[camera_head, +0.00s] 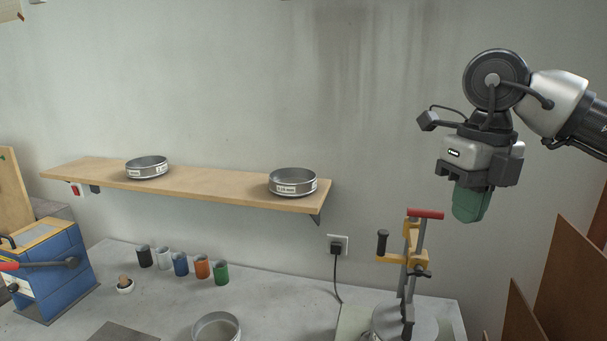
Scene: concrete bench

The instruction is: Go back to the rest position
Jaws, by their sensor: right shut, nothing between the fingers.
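My right gripper (470,218) is at the upper right, with its arm coming in from the right edge. It points down, and its green fingers are shut with nothing held between them. It hangs in the air in front of the grey wall, apart from the bench and to the right of the shelf. In the picture it is above and right of a clamp-like tool with a red handle (426,214). My left gripper is not in view.
A wooden wall shelf (215,186) holds two round sieves (147,167) (293,182). On the concrete bench (265,292) stand several coloured cups (181,264), another round sieve (216,328) and a blue machine (55,262). Brown panels (571,290) stand at the lower right.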

